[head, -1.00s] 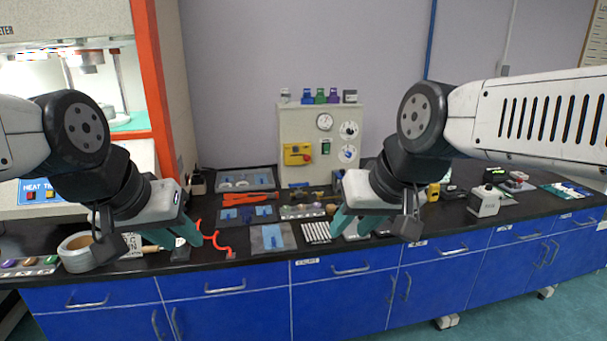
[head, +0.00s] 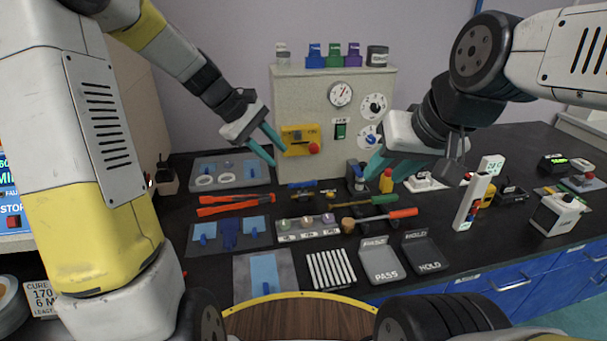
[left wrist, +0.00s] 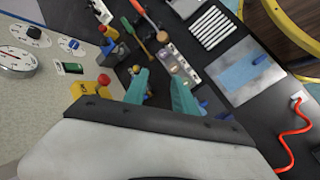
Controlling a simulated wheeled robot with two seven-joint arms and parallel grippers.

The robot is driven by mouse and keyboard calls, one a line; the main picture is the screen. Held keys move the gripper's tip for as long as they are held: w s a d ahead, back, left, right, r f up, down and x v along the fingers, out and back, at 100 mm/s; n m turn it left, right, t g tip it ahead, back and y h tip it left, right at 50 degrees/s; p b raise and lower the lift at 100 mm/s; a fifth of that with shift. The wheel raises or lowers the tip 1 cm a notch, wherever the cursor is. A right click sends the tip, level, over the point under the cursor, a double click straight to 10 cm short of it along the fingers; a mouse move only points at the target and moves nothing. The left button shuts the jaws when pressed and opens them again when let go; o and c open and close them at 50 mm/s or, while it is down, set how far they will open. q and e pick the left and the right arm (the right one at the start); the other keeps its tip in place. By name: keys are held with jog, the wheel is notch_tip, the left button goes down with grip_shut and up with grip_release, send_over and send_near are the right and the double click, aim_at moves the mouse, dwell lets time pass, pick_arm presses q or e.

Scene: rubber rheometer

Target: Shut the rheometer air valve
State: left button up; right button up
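A small brass fitting with a blue handle (head: 302,185), which looks like the air valve, lies low on the black bench in front of the beige panel box. In the left wrist view its blue and brass parts (left wrist: 136,69) show just beyond the fingertips, partly hidden by one finger. My left gripper (head: 278,156) is open and empty, above and left of the fitting, apart from it. In the left wrist view its teal fingers (left wrist: 161,78) are spread. My right gripper (head: 383,174) looks open and empty, over the bench near a grey block with a blue knob (head: 357,180).
The panel box (head: 300,110) has gauges and a yellow box with a red button (head: 300,141) close to my left fingers.

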pick_arm(q)
jog(key=w+d+f+n+h, duration=0.1)
jog(key=w+f+n+h, duration=0.3)
jog(key=w+f, duration=0.5)
jog(key=n+t+h, duration=0.1)
jog(key=n+h, duration=0.1)
jog(key=n, duration=0.5)
send_near(299, 183)
jog(key=x, duration=1.1)
jog(key=shift+d+f, duration=0.15)
jog(key=shift+d, duration=0.2)
grip_shut()
